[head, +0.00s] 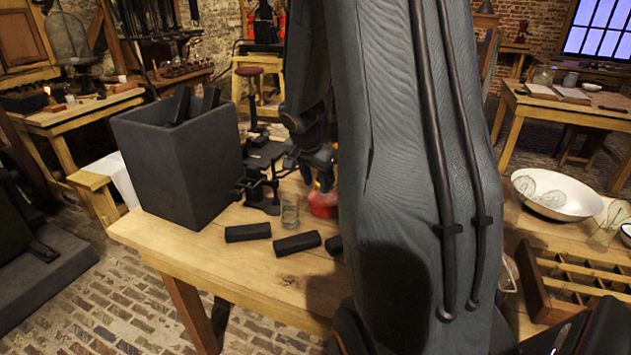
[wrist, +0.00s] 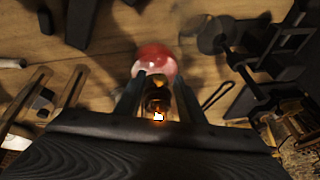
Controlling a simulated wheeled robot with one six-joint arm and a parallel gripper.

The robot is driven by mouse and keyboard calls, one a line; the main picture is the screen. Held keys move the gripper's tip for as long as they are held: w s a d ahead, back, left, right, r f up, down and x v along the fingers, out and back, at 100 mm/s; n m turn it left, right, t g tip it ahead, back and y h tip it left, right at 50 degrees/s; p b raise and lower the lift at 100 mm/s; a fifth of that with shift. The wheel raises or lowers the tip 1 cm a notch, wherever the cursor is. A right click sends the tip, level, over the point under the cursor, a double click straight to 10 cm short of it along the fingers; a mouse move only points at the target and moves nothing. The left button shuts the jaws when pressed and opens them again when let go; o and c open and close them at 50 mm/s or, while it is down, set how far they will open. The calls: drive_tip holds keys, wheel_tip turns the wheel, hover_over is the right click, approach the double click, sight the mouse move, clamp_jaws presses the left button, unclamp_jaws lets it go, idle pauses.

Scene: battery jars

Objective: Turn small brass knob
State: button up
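In the wrist view, a small brass-coloured rounded part (wrist: 157,101), which looks like the brass knob, shows between the two dark fingers of my gripper (wrist: 158,88). The fingers stand apart, with a narrow gap seeming to show on each side of it; contact is hard to judge. A red and pale rounded object (wrist: 154,62) lies just beyond the fingertips. In the head view, the red object (head: 322,204) sits on the workbench below my gripper (head: 322,178). My arm hides much of that area, and the knob cannot be made out there.
A dark square jar (head: 182,165) with black slabs inside stands at the bench's left. Black blocks (head: 297,243) lie near the front edge. A small glass (head: 290,211) and black metal apparatus (head: 262,185) stand close by. A white bowl (head: 556,194) and divided wooden tray (head: 575,280) are at right.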

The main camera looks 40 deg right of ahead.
clamp_jaws()
drive_tip(key=shift+w+a+f+n+g+h+b, duration=0.1)
drive_tip(key=shift+w+n+g+h+b, duration=0.25)
drive_tip(key=shift+g+b, duration=0.55)
drive_tip(key=shift+w+a+n+g+h+b, duration=0.15)
drive_tip(key=shift+g+h+b, duration=0.3)
drive_tip(key=shift+g, duration=0.9)
drive_tip(key=shift+w+f+n+g+h+b, duration=0.1)
drive_tip(key=shift+w+n+g+h+b, duration=0.4)
drive_tip(key=shift+g, duration=0.65)
drive_tip(key=shift+s, duration=0.2)
